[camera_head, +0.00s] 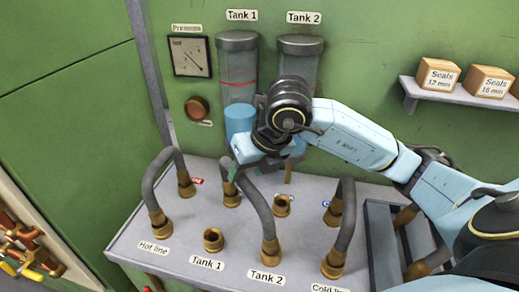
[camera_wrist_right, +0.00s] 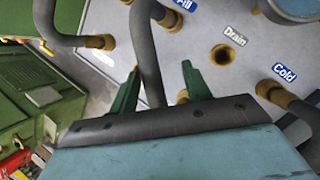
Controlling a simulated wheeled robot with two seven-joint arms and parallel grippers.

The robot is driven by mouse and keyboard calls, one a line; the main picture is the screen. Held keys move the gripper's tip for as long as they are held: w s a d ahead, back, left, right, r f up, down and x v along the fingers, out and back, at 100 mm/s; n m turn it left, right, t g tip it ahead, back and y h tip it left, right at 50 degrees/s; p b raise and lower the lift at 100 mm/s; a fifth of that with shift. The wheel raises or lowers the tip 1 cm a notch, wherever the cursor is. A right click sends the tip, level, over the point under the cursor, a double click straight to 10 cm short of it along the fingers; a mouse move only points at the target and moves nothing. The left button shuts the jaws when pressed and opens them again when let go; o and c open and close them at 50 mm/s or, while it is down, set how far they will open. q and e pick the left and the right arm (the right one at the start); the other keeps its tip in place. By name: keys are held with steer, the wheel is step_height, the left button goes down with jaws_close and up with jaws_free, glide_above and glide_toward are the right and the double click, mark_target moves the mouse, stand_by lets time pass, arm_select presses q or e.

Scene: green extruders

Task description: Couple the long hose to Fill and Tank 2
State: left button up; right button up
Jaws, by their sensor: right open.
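The long grey hose (camera_head: 258,195) arches over the console between Tank 2 and Fill. Its near brass end (camera_head: 270,250) stands at the Tank 2 port, and its far brass end (camera_head: 231,195) stands at the back-row port labelled Fill in the wrist view (camera_wrist_right: 170,18). Both ends look seated. My right gripper (camera_head: 262,170) is above the arch with its fingers pointing down. In the wrist view the hose (camera_wrist_right: 145,50) passes between the spread green fingers (camera_wrist_right: 157,92). Contact cannot be told. The Tank 1 port (camera_head: 213,240) and the Drain port (camera_wrist_right: 223,55) are bare. My left gripper is out of view.
A hose (camera_head: 150,185) at Hot line stands on the left, and another (camera_head: 347,210) at Cold line on the right. A grey rack (camera_head: 380,250) with brass fittings is under my right arm. Tanks and a gauge (camera_head: 190,56) are on the green wall.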

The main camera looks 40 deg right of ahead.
steer(key=v, duration=1)
steer(key=shift+s+r, duration=0.15)
steer(key=shift+r, duration=0.1)
